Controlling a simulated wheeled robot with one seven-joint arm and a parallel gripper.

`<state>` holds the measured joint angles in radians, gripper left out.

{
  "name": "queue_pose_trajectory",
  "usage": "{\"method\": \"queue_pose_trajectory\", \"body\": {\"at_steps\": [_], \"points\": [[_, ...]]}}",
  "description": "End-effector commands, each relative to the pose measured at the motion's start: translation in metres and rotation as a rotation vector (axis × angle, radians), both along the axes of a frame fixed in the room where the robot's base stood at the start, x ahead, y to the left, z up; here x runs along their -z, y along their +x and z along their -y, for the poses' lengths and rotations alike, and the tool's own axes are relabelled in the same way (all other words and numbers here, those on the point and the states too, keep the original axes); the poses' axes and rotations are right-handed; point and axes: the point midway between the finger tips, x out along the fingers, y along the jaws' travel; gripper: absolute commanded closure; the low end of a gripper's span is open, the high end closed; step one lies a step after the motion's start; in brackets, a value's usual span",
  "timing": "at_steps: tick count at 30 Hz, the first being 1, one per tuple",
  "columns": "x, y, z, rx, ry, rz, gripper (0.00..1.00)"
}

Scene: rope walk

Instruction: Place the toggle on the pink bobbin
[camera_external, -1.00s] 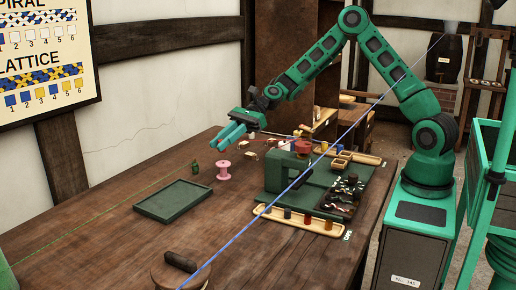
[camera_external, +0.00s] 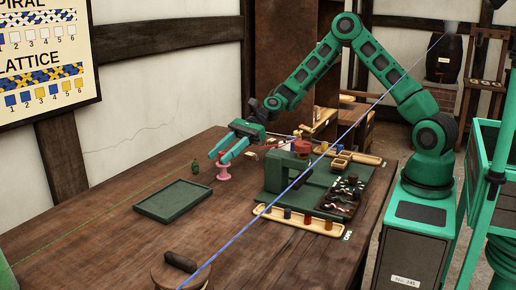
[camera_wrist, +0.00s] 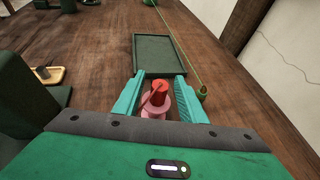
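The pink bobbin (camera_external: 223,174) stands upright on the wooden table. It also shows in the wrist view (camera_wrist: 155,111), partly hidden by a red piece (camera_wrist: 159,88) with a dark tapered part. This red piece may be the toggle; it appears on or just above the bobbin's top, and I cannot tell if they touch. My gripper (camera_external: 217,158) is at the bobbin's top. In the wrist view its teal fingers (camera_wrist: 160,78) are spread either side of the red piece, with a visible gap on both sides.
A dark green tray (camera_external: 174,201) lies in front of the bobbin. A small green piece (camera_external: 195,167) on a green cord stands close to the bobbin's left. A green block fixture (camera_external: 281,174) and a wooden tray of coloured spools (camera_external: 263,213) are to the right. A blue cord (camera_external: 345,135) crosses the view.

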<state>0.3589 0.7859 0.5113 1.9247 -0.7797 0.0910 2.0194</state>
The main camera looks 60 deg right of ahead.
Motion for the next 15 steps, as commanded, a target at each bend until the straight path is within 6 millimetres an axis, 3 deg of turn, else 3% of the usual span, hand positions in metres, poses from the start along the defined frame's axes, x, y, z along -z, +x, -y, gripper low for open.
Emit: {"method": "queue_pose_trajectory", "body": {"at_steps": [7, 15], "points": [[-0.007, -0.002, 0.012, 0.002, -0.001, 0.0, 0.63], [-0.027, -0.015, 0.059, 0.004, -0.001, 0.0, 0.63]]}}
